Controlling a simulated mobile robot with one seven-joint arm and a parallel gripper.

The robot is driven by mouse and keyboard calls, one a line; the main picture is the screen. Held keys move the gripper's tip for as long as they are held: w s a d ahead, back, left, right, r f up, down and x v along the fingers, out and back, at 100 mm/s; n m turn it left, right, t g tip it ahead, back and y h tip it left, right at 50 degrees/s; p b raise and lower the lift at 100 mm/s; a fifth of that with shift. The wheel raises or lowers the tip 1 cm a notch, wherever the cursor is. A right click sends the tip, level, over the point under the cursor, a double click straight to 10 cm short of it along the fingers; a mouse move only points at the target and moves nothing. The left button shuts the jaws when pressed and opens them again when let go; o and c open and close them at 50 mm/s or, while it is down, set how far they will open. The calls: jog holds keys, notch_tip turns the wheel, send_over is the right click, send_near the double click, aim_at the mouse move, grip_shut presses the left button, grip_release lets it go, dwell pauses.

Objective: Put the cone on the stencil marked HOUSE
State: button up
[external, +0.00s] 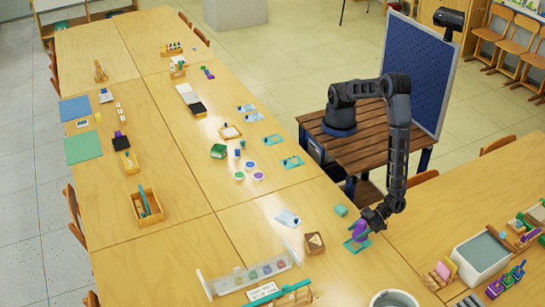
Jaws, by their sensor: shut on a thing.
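My gripper (367,219) is shut on a purple piece (360,229) that looks like the cone, low over the near part of the long table. Right below it lies a teal stencil card (353,247), partly hidden by the piece and the gripper. I cannot tell whether the piece touches the card. Other teal stencil cards lie farther back, one (292,162) near the table's right edge and one (275,140) behind it. Any marking on the cards is too small to read, so I cannot tell which says HOUSE.
A teal block (341,210) lies just behind the gripper. A wooden box (314,243) and a pale sheet (288,218) lie to its left. A clear rack (250,274) and a round pot (393,299) stand nearer. Bare tabletop lies left of the sheet.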

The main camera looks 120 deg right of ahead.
jog(key=shift+f, duration=0.6)
jog(key=o, duration=1.1)
jog(key=shift+c, duration=0.2)
jog(key=shift+r, duration=0.65)
jog(key=v, duration=1.2)
